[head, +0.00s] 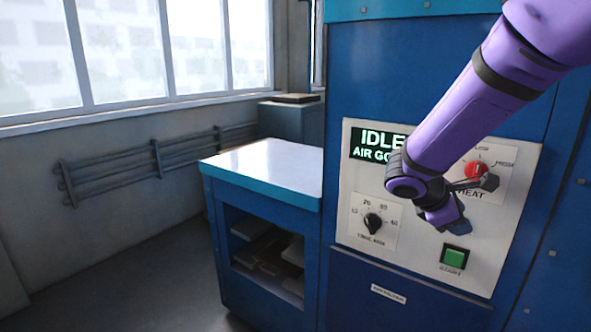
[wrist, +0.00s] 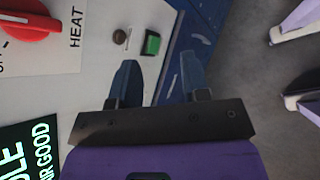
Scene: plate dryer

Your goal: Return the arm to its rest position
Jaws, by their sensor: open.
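My purple arm reaches in from the upper right in the head view, in front of the white control panel (head: 420,238) of the blue dryer. My gripper (wrist: 157,72) shows in the wrist view with its two dark blue fingers apart and nothing between them. In the head view the gripper (head: 456,222) is seen at the arm's end, between the red heat knob (head: 476,169) and the green start button (head: 454,257). The green button (wrist: 152,43) and the red knob (wrist: 30,20) also show in the wrist view. The display (head: 372,143) reads IDLE and AIR GO..., partly hidden by my arm.
A black timer knob (head: 373,222) is at the panel's lower left. A white-topped blue cabinet (head: 268,170) with open shelves stands left of the dryer. Pipes (head: 155,157) run along the wall under the window. The floor (head: 165,285) at the left is clear.

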